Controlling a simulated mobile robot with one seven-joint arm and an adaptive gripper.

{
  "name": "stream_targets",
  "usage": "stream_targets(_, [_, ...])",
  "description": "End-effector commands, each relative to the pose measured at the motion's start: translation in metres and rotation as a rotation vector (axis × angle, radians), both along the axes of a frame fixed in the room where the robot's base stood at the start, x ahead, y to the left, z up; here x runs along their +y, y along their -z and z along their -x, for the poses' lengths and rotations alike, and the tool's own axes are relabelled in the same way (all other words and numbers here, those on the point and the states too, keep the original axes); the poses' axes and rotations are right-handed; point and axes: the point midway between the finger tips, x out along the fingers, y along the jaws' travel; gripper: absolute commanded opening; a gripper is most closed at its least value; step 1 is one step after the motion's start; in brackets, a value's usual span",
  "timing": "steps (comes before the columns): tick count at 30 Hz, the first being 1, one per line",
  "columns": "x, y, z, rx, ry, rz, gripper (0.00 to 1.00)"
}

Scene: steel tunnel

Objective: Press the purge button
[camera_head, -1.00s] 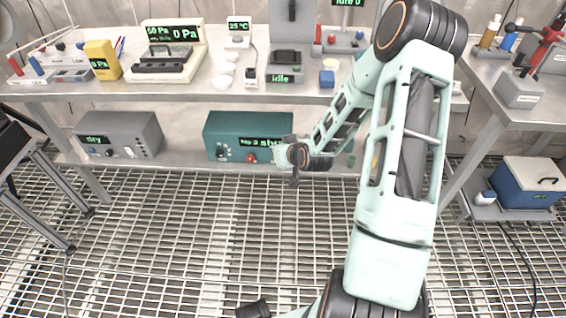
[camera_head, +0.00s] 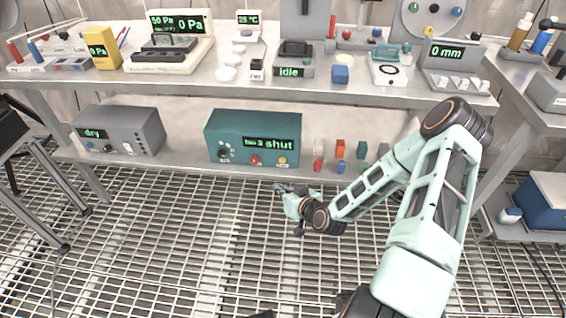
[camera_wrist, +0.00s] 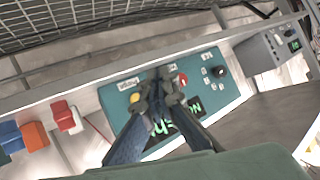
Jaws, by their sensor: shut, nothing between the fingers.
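The teal box (camera_head: 252,138) stands on the lower shelf, its green display reading "shut". Its front carries a dark knob (camera_head: 223,153), a red button (camera_head: 254,160) and a yellow button (camera_head: 282,161). The labels are too small to read, so I cannot tell which button is the purge one. My gripper (camera_head: 280,188) is shut and empty, low in front of the box and below its right part. In the wrist view the box is upside down, and my gripper (camera_wrist: 162,92) overlaps it between the yellow button (camera_wrist: 135,97) and red button (camera_wrist: 183,78). I see no contact.
A grey box (camera_head: 118,133) reading "dry" stands left on the same shelf. Several small coloured blocks (camera_head: 340,150) stand to the right of the teal box. The bench top (camera_head: 200,88) above holds several instruments. The grated floor (camera_head: 150,240) in front is clear.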

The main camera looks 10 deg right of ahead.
Motion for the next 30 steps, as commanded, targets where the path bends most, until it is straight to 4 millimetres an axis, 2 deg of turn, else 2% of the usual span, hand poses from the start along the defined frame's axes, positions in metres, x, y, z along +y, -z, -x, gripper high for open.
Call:
stream_targets(8, [-0.004, 0.000, -0.011, -0.001, 0.001, 0.000, 0.00])
stream_targets(21, [-0.023, 0.002, -0.067, -0.001, 0.001, 0.002, 0.00])
stream_targets(30, [-0.027, 0.001, -0.083, 0.001, 0.000, 0.000, 0.00])
